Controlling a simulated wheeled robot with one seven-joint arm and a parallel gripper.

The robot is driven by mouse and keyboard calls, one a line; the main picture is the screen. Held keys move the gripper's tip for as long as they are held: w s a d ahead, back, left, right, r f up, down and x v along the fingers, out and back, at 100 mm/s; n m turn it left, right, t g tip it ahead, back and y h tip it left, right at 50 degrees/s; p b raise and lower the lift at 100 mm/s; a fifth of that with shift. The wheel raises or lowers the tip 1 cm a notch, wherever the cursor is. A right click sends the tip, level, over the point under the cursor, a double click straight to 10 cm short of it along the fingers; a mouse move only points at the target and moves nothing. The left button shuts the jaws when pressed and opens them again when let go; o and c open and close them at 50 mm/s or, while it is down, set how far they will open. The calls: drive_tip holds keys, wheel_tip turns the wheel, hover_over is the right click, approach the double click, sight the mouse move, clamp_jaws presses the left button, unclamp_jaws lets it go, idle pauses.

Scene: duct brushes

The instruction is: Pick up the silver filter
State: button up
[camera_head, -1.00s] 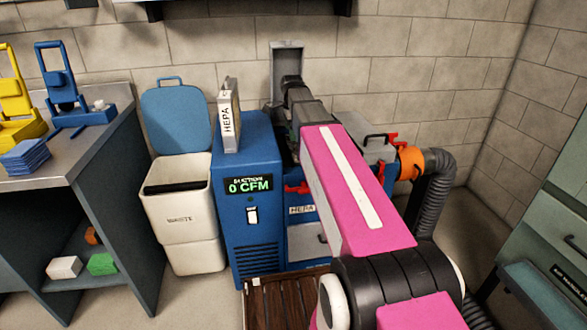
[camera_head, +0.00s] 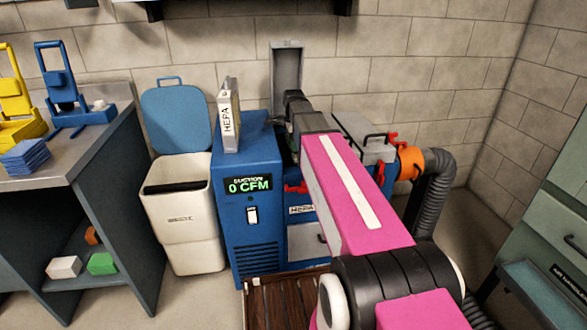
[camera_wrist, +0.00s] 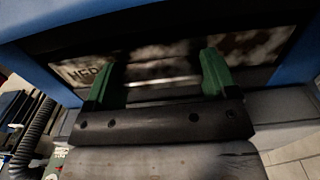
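A long filter with a HEPA label and a blotchy grey-white face (camera_wrist: 247,45) lies in the dark slot of a blue housing in the wrist view. My gripper (camera_wrist: 160,75) has its two green fingers wide apart, over the filter's near edge, with the left finger partly covering the label. The filter extends past both fingers; I cannot tell whether they touch it. In the head view my wrist hides the fingers and the slot. Another HEPA-labelled filter (camera_head: 228,120), pale with a silver-grey edge, stands upright on the blue suction unit (camera_head: 254,185).
An open grey lid (camera_head: 287,75) stands up behind my wrist. A grey box with a handle (camera_head: 366,140), red latches and an orange hose collar (camera_head: 410,162) are close on the right. A white bin (camera_head: 185,215) stands left, beside a workbench (camera_head: 95,150).

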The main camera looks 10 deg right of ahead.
wheel_tip(320, 180, up, 28)
idle(0.8)
drive_tip(key=shift+s, duration=0.15)
